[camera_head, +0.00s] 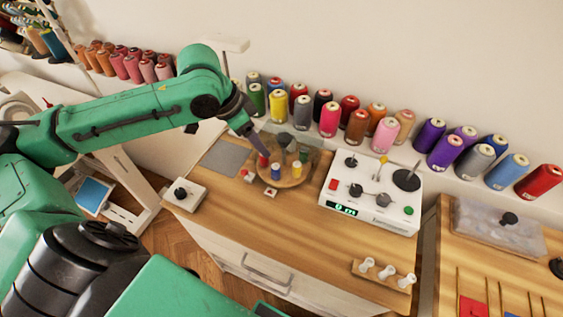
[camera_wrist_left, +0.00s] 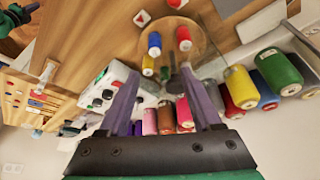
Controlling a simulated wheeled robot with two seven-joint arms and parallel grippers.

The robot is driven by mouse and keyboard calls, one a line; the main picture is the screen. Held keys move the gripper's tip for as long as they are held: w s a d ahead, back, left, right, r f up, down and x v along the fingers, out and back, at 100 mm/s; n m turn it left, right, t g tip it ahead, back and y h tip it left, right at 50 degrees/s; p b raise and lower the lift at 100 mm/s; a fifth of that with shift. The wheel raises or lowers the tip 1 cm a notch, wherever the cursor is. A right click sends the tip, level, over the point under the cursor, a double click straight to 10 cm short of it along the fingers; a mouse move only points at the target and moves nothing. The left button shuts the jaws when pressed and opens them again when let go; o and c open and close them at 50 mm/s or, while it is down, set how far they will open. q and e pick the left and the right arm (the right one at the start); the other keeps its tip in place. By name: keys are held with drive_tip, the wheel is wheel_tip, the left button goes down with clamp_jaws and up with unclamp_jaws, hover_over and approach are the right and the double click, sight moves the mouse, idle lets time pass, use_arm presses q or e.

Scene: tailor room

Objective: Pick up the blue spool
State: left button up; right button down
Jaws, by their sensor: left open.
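The blue spool (camera_head: 275,171) stands on a round wooden turntable (camera_head: 284,182), beside a red spool (camera_head: 263,160), a yellow spool (camera_head: 297,169) and a green spool (camera_head: 303,156). In the left wrist view the blue spool (camera_wrist_left: 155,42) is beyond the fingertips, with the red spool (camera_wrist_left: 183,36) to its right and the yellow spool (camera_wrist_left: 148,65) below it. My left gripper (camera_head: 254,138) is open and empty, above the turntable's back left side. In the left wrist view the left gripper (camera_wrist_left: 159,74) has both fingers apart, with the green spool showing between them.
A white control box (camera_head: 372,195) stands right of the turntable. A row of large thread cones (camera_head: 330,119) lines the wall behind. A small white box with a black knob (camera_head: 184,194) is at the table's left corner. The front middle of the table is clear.

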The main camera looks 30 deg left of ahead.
use_arm(q)
hover_over(276, 167)
drive_tip(key=s+a, duration=0.2)
wheel_tip(276, 167, down, 6)
drive_tip(key=x, duration=0.2)
drive_tip(key=d+x, duration=0.1)
drive_tip(key=x, duration=0.2)
drive_tip(key=shift+s, duration=0.15)
drive_tip(key=shift+f, duration=0.45)
clamp_jaws()
use_arm(e)
drive_tip(key=s, duration=0.2)
drive_tip(key=shift+s+d+r, duration=0.2)
drive_tip(key=shift+s+r, duration=0.05)
drive_tip(key=shift+s, duration=0.05)
